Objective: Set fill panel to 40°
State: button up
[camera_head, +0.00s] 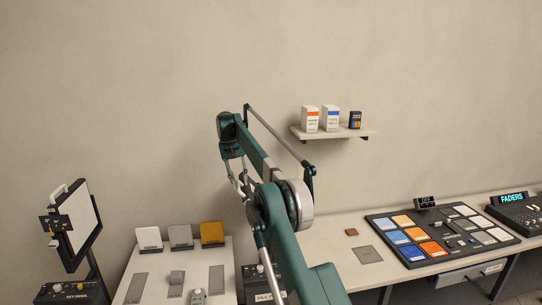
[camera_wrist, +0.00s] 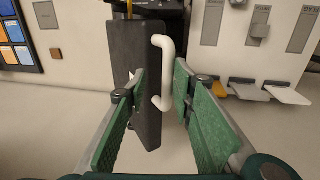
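The fill panel (camera_wrist: 125,50) shows in the wrist view as a dark slab seen nearly edge-on, with a white curved handle (camera_wrist: 167,75) on its right side. My gripper (camera_wrist: 162,80) is open, its green fingers on either side of the lower part of the handle; I cannot tell whether either finger touches it. In the head view my gripper (camera_head: 238,178) points down in front of the wall. The fill panel is mostly hidden behind my arm there; its labelled base box (camera_head: 264,297) shows at the bottom, partly covered. I cannot read its angle.
The key panel (camera_head: 78,222) stands at far left on its own base (camera_head: 76,291). A table with several sample cards (camera_head: 181,236) lies between. At right are a pad board (camera_head: 440,237) and a faders console (camera_head: 520,212). A wall shelf (camera_head: 335,133) holds three small boxes.

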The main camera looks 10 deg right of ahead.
jog(key=shift+d+r+y+b, duration=1)
jog(key=shift+d+r+y, duration=0.85)
jog(key=shift+d, duration=4.3)
jog(key=shift+d+r+p, duration=0.6)
jog(key=shift+r+p, duration=0.2)
jog(key=shift+r, duration=2.85)
jog(key=s+r+t+b, duration=0.1)
jog(key=s+r+b, duration=0.3)
jog(key=s, duration=0.3)
jog(key=s+r+t+b, duration=0.1)
jog(key=s+r+b, duration=0.3)
jog(key=s, duration=0.4)
jog(key=shift+s+d, duration=0.15)
jog(key=shift+h, duration=0.25)
